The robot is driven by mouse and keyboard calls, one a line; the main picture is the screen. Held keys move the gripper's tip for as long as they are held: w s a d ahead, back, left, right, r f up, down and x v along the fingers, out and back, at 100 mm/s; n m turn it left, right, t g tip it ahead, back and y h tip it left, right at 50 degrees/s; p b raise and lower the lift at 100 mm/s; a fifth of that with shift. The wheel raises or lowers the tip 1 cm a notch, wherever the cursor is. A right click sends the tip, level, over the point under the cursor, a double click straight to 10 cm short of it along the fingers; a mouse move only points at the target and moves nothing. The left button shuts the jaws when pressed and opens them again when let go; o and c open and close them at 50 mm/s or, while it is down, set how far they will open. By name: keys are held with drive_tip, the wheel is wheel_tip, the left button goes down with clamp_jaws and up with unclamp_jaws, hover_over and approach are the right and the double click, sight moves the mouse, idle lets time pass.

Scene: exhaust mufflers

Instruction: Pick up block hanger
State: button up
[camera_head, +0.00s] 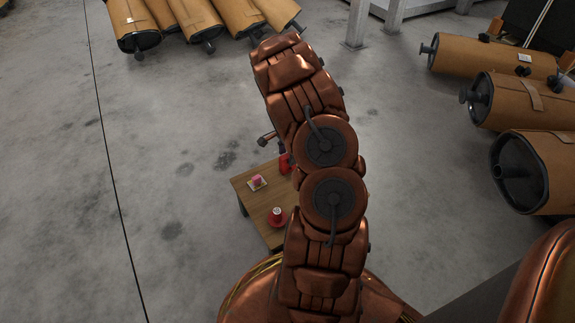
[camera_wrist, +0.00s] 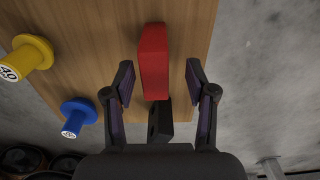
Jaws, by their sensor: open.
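A red block (camera_wrist: 154,62) with a black piece (camera_wrist: 160,122) at its lower end, which I take for the block hanger, is on the wooden table in the wrist view. My gripper (camera_wrist: 160,72) is open, with one finger on each side of the red block. Gaps show between the block and both fingers. I cannot tell how far above the table the fingertips are. In the head view a red item (camera_head: 285,163) shows beside my arm, partly hidden; it may be the same block.
The small wooden table (camera_head: 250,201) also bears a pink item (camera_head: 257,181) and a red knob-like piece (camera_head: 277,217). In the wrist view a yellow spool (camera_wrist: 28,58) and a blue spool (camera_wrist: 78,115) stand at left. Mufflers (camera_head: 500,60) lie around open floor.

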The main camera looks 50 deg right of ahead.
sight(287, 164)
drive_tip(key=f, duration=0.1)
drive_tip(key=f+b, duration=0.1)
drive_tip(key=f, duration=0.1)
drive_tip(key=f+b, duration=0.1)
drive_tip(key=f, duration=0.1)
drive_tip(key=shift+s+a, duration=0.2)
drive_tip(key=shift+s, duration=0.05)
drive_tip(key=shift+r, duration=0.15)
clamp_jaws()
